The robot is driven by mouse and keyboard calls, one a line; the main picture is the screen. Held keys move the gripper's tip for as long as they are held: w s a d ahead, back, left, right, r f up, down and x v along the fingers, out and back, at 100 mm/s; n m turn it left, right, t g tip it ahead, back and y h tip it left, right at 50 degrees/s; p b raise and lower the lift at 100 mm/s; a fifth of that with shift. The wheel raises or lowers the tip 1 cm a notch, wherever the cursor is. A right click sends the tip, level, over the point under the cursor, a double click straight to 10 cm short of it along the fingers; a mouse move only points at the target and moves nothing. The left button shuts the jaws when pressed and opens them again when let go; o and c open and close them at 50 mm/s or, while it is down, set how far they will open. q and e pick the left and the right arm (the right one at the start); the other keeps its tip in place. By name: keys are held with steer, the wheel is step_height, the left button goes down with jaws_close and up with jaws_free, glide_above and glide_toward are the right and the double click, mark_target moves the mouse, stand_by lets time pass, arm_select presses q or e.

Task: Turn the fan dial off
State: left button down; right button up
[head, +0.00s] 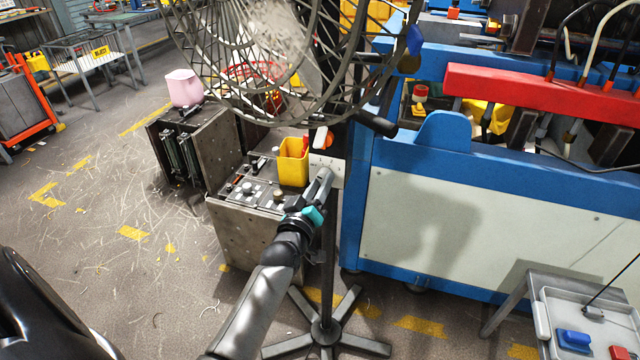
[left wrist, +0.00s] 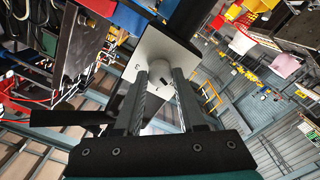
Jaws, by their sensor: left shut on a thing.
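The standing fan (head: 322,250) has a round wire cage at the top, a dark pole and a star-shaped foot. A pale control plate (head: 331,164) is on its pole below the cage. My left gripper (head: 324,180) reaches up to this plate. In the head view the gripper hides the dial. My right gripper is not in view.
A grey control cabinet (head: 243,225) with knobs and a yellow bin (head: 293,162) stands close left of the fan pole. A blue and white machine (head: 470,215) stands close to the right. Open floor lies at left.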

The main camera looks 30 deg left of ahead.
arm_select(q)
steer(key=c, duration=0.5)
jaws_free()
steer(key=p+v, duration=0.1)
steer(key=v, duration=1.4)
steer(key=shift+s+d, duration=0.1)
steer(key=shift+d, duration=0.05)
